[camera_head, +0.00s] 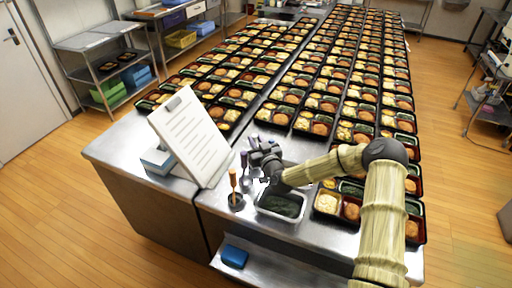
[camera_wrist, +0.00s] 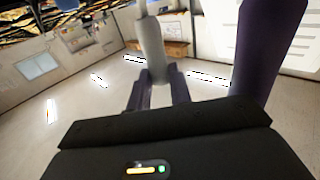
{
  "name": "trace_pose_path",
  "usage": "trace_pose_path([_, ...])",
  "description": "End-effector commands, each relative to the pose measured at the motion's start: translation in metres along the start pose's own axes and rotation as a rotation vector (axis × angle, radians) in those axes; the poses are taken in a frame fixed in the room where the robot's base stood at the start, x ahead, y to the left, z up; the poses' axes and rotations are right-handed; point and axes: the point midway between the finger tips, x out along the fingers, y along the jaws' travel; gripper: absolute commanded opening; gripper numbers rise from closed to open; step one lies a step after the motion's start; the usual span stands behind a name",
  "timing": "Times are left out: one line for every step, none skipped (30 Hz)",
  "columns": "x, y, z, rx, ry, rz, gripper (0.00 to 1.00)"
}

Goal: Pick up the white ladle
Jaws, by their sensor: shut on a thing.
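My gripper (camera_wrist: 158,92) is shut on the white ladle's pale grey-white handle (camera_wrist: 151,45), which stands between the two fingers in the wrist view. In the head view my gripper (camera_head: 262,160) is low over the near end of the steel table, beside the utensil holders. The ladle's lower part is hidden or too small to make out there. A purple handle (camera_wrist: 268,50) stands close to the right of my gripper in the wrist view. It also shows in the head view (camera_head: 243,159), left of my gripper.
An orange-handled utensil (camera_head: 233,180) stands in a dark holder (camera_head: 236,202). A metal pan (camera_head: 262,209) of dark green food is in front of my gripper. A white sheet on a stand (camera_head: 190,135) rises at left. Rows of bento trays (camera_head: 327,217) fill the table behind and right.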

Motion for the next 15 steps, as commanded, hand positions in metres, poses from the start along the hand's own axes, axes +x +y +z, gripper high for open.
trace_pose_path([0.0,0.0,-0.005,-0.002,0.003,0.0,0.0])
trace_pose_path([0.0,0.001,-0.008,-0.002,0.004,0.001,0.0])
trace_pose_path([0.0,0.0,-0.013,-0.003,0.004,0.0,0.0])
trace_pose_path([0.0,0.0,-0.017,-0.003,0.005,0.0,0.0])
trace_pose_path([0.0,0.0,-0.021,-0.003,0.005,0.0,0.0])
trace_pose_path([0.0,0.0,-0.027,-0.003,0.004,0.0,0.0])
trace_pose_path([0.0,0.0,-0.032,-0.004,0.005,-0.001,0.0])
trace_pose_path([0.0,0.0,-0.037,-0.004,0.005,-0.001,0.0])
trace_pose_path([0.0,0.0,-0.044,-0.004,0.005,0.0,0.0])
trace_pose_path([0.0,0.0,-0.049,-0.005,0.006,0.0,0.0])
trace_pose_path([0.0,0.0,-0.054,-0.004,0.005,0.0,0.0])
trace_pose_path([0.0,0.0,-0.06,-0.004,0.005,0.0,0.0])
trace_pose_path([0.0,0.0,-0.065,-0.004,0.004,0.0,0.0])
trace_pose_path([0.0,0.0,-0.069,-0.004,0.004,0.0,0.0])
trace_pose_path([0.0,0.0,-0.075,-0.003,0.004,0.001,0.0])
